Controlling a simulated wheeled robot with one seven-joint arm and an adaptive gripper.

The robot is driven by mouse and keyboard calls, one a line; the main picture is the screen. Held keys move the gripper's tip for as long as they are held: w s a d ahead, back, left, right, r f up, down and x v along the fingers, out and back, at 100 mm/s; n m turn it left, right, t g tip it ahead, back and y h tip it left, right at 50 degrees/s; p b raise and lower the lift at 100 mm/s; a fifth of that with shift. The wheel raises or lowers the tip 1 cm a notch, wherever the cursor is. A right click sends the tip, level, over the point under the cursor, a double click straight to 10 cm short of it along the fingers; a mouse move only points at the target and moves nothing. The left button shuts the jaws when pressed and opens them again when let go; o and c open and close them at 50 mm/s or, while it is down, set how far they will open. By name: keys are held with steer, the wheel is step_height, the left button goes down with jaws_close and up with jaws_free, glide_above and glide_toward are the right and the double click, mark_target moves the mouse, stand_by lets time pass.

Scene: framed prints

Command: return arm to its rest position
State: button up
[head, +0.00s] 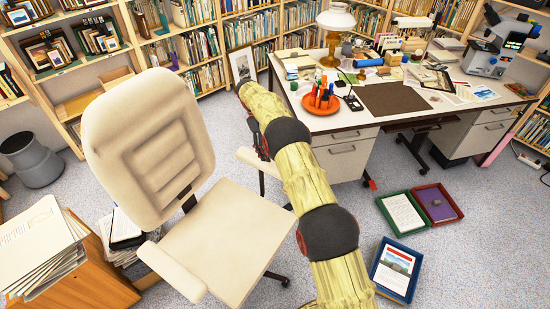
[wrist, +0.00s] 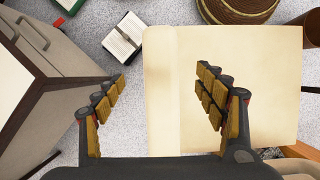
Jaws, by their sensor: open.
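My arm (head: 300,175), pale yellow with dark joints, reaches up from the bottom of the head view, past the right side of the cream office chair (head: 150,150). Its far end is near the desk's left corner. In the wrist view my gripper (wrist: 162,78) is open, its two padded fingers wide apart. Nothing is between them. A broad cream surface, seemingly the chair (wrist: 270,85), lies below and beyond the right finger. In the head view the gripper is mostly hidden by the arm.
The white desk (head: 340,118) holds an orange pen tray, a lamp and a microscope. A framed print (head: 242,64) leans by its left end. Green, red and blue trays (head: 397,270) lie on the floor at right. A wooden cabinet (head: 85,285) with papers stands at lower left. Bookshelves line the back.

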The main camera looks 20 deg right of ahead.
steer(key=shift+w+a+r, duration=0.1)
steer(key=shift+r, duration=0.2)
stand_by(0.4)
